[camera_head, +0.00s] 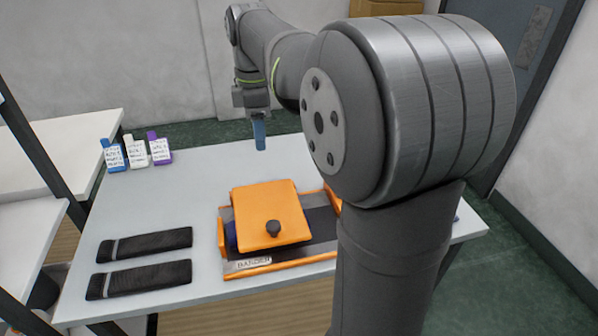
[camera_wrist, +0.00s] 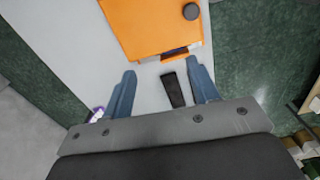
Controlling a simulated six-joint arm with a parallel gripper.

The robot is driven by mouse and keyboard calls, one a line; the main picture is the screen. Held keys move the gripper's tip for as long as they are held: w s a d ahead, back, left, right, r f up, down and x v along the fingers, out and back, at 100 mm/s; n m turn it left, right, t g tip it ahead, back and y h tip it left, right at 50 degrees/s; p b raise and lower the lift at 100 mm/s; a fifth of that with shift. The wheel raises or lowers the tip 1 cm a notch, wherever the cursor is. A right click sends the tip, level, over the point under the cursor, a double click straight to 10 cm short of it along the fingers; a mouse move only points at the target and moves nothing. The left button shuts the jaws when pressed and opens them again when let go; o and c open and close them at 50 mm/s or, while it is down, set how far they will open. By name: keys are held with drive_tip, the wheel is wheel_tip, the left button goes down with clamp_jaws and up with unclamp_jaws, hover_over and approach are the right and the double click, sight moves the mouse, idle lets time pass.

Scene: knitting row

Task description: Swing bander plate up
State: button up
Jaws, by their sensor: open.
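The orange bander plate (camera_head: 270,205) with a dark round knob (camera_head: 273,228) lies over a low base labelled BANDER (camera_head: 253,264) on the table. In the wrist view the plate (camera_wrist: 150,28) is at the top, with the knob (camera_wrist: 190,12) at its upper right. My gripper (camera_head: 259,133) hangs above the far side of the table, behind the plate and apart from it. In the wrist view its two blue fingers (camera_wrist: 163,82) are spread. A short dark piece (camera_wrist: 173,88) shows between them, below them on the table. The plate's underside is mostly hidden.
Two dark folded strips (camera_head: 145,244) (camera_head: 140,279) lie at the table's front left. Blue, white (camera_head: 136,151) and purple labelled containers stand at the back left. My arm hides the table's right part.

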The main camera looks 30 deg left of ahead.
wheel_tip(320, 180, down, 7)
drive_tip(key=s+d+m, duration=0.3)
drive_tip(key=m, duration=1.3)
approach(273, 223)
drive_tip(key=shift+s+d+f+m, duration=0.3)
drive_tip(key=shift+f+m, duration=0.15)
drive_tip(key=shift+m, duration=0.15)
drive_tip(key=shift+f, duration=0.3)
wheel_tip(273, 223, down, 10)
drive_tip(key=shift+r, duration=0.2)
drive_tip(key=c, duration=0.8)
drive_tip(key=shift+w+a+r+g+h, duration=0.15)
drive_tip(key=shift+a+r+g+h, duration=0.1)
drive_tip(key=shift+r, duration=0.55)
drive_tip(key=shift+w+a+r+g+h, duration=0.15)
drive_tip(key=shift+r+g+h, duration=0.1)
drive_tip(key=shift+r, duration=0.5)
